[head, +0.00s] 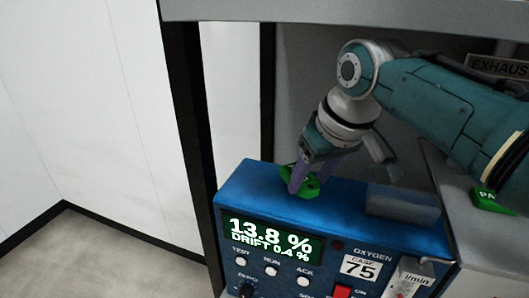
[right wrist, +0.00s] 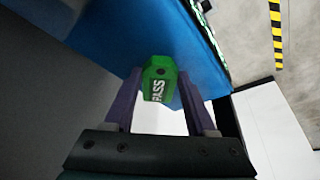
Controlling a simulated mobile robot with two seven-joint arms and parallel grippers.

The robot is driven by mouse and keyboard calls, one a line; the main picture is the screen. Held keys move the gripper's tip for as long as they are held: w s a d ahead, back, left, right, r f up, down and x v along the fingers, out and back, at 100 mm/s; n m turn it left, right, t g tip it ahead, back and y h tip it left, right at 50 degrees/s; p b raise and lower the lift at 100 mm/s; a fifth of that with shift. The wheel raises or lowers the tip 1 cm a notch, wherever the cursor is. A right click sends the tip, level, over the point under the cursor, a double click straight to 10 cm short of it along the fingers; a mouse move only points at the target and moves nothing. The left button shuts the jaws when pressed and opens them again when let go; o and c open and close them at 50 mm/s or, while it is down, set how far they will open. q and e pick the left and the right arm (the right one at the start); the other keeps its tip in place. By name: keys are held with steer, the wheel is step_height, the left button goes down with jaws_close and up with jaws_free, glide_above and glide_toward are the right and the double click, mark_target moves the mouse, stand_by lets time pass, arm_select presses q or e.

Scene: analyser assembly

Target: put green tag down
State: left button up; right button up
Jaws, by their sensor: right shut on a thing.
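The green tag (head: 314,188) is between the purple fingers of my right gripper (head: 308,176), at the top left of the blue analyser (head: 335,205). In the right wrist view the tag (right wrist: 158,82) shows the word PASS, and the gripper (right wrist: 160,108) is shut on it. The blue top lies behind the tag there. I cannot tell whether the tag touches that top. My left gripper is not in view.
A raised dark block (head: 403,205) sits on the analyser's top right. The analyser's front has a display (head: 270,240), buttons and a red switch (head: 342,292). A dark frame post (head: 190,120) stands at left.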

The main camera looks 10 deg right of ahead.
steer(key=shift+f, duration=0.75)
steer(key=shift+f, duration=0.15)
steer(key=o, duration=1.3)
steer(key=shift+o, duration=0.2)
steer(key=shift+s+r, duration=0.15)
steer(key=shift+r, duration=0.45)
steer(key=s+d+r+g+p, duration=0.1)
steer(key=s, duration=2.8)
steer(key=shift+s+r+h, duration=0.2)
steer(key=shift+r+h, duration=0.1)
